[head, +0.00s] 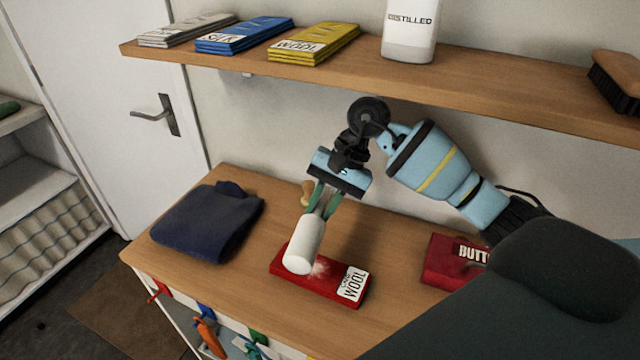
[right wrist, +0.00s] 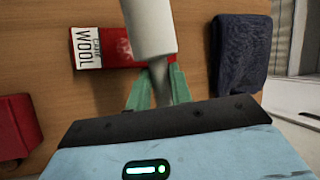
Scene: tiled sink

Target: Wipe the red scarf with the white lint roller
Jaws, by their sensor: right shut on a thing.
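The red scarf (head: 322,285) lies folded on the wooden counter, with a white wool label at its right end and a pale fuzzy patch near its middle. The white lint roller (head: 304,243) is tilted, its lower end over the scarf's left part; I cannot tell if it touches. My right gripper (head: 325,205) is shut on the roller's handle, above and behind the scarf. In the right wrist view the green fingers (right wrist: 158,88) hold the handle, and the roller (right wrist: 150,28) covers part of the scarf (right wrist: 108,48). My left gripper is not in view.
A folded navy garment (head: 208,220) lies left on the counter, and a red button box (head: 452,260) right. A shelf (head: 480,95) above holds folded cloths (head: 245,35), a distilled bottle (head: 410,30) and a brush (head: 617,80). Counter between garment and scarf is clear.

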